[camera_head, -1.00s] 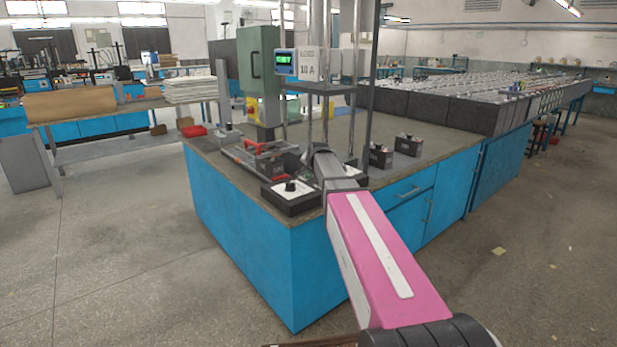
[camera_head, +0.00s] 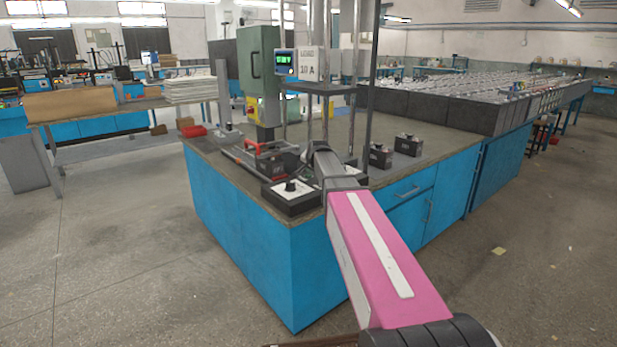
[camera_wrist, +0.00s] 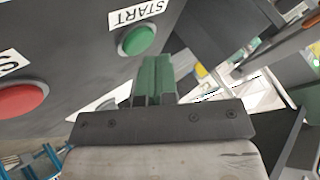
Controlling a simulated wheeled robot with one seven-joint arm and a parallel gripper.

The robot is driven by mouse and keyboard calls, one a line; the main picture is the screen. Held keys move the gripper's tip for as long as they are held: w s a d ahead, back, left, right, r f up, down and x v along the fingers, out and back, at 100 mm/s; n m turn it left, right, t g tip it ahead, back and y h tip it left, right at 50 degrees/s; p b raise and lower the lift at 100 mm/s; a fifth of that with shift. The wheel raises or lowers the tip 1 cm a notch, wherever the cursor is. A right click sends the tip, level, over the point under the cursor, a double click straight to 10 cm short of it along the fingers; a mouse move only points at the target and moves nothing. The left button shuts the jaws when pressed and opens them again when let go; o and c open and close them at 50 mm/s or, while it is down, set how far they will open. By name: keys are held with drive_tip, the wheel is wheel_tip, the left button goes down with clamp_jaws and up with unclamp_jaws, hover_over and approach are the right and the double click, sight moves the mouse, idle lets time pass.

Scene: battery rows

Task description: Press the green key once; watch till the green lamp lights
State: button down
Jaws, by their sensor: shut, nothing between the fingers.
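The green key (camera_wrist: 138,40) is a round button under a white START label (camera_wrist: 137,11) on a dark grey panel, in the upper middle of the wrist view. My gripper (camera_wrist: 157,62) is shut and empty. Its fingertips are close below and right of the green key. They look slightly apart from it, but I cannot tell the depth. In the head view the key cannot be made out and my arm hides most of the gripper. I cannot make out a green lamp. A small blue-framed display (camera_head: 284,61) shows green text.
A red button (camera_wrist: 22,97) sits on the same panel at left in the wrist view. On the blue bench (camera_head: 245,245) stand a black box with a knob (camera_head: 290,188), a green press column (camera_head: 259,75) and dark batteries (camera_head: 408,145). The floor at front left is clear.

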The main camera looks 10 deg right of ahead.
sight(310, 175)
drive_tip(key=shift+r, duration=0.25)
drive_tip(key=shift+r, duration=0.1)
drive_tip(key=shift+r, duration=2.4)
